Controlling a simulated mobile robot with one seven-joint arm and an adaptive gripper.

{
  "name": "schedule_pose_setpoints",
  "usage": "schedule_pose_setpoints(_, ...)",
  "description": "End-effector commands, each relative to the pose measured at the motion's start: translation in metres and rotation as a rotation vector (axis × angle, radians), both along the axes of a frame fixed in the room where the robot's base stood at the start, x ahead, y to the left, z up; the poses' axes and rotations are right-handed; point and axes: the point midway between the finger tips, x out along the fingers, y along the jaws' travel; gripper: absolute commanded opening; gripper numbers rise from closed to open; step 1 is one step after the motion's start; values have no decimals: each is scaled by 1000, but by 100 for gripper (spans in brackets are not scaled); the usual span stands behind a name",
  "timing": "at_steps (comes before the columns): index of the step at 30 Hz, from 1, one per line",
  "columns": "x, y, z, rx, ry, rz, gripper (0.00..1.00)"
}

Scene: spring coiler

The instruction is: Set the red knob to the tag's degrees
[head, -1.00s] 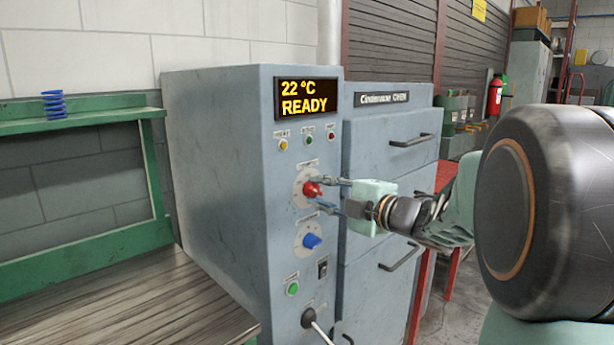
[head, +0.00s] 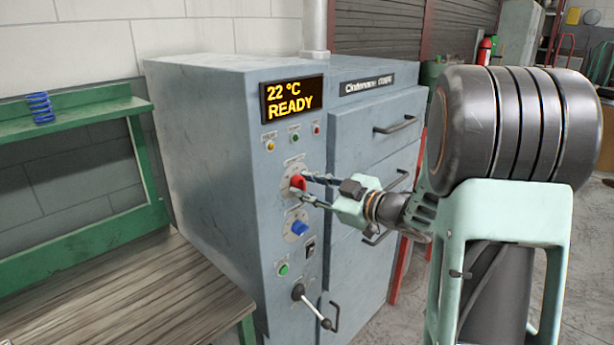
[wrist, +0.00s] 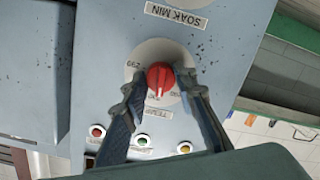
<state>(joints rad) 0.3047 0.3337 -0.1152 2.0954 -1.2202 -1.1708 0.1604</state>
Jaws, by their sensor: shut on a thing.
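The red knob (head: 298,182) is the upper dial on the front of the grey oven cabinet (head: 205,170). My gripper (head: 301,186) is shut on the red knob, one finger on each side; the fingers also show in the wrist view (wrist: 158,83). The display (head: 292,98) reads "22 °C READY". I cannot make out a tag with degrees.
A blue knob (head: 297,229) sits just below, then a black switch, a green button (head: 283,269) and a lever (head: 312,306). Small buttons are above. Drawer handles (head: 394,122) stick out at right. A green bench with a blue spring (head: 40,108) stands at left.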

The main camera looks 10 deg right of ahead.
Motion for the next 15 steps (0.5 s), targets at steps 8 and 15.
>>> schedule_pose_setpoints(8,1,0,3,74,50,1,2)
schedule_pose_setpoints(15,1,1,2,89,59,2,2)
